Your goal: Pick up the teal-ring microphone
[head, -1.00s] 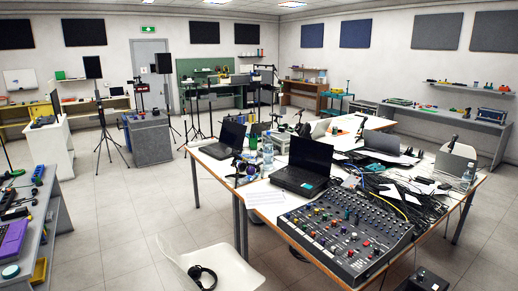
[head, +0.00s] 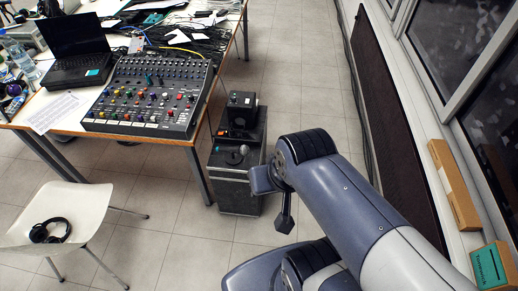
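A small microphone with a round silver head (head: 244,150) appears to lie on the lower front top of a dark cabinet (head: 235,195) beside the mixing table. It is small in the head view, and I cannot clearly make out a teal ring on it. My arm reaches in from the lower right. A dark end part, which looks like my gripper (head: 285,222), hangs down just right of the cabinet, apart from the microphone. Its fingers are too small and edge-on to tell whether they are open or shut.
A black box (head: 242,108) stands on the cabinet behind the microphone. The table with the mixing console (head: 150,95) and laptop (head: 78,48) is to the left. A white chair (head: 80,215) holds headphones (head: 50,231). Windows and a sill with boxes (head: 455,185) line the right. Floor is clear behind the cabinet.

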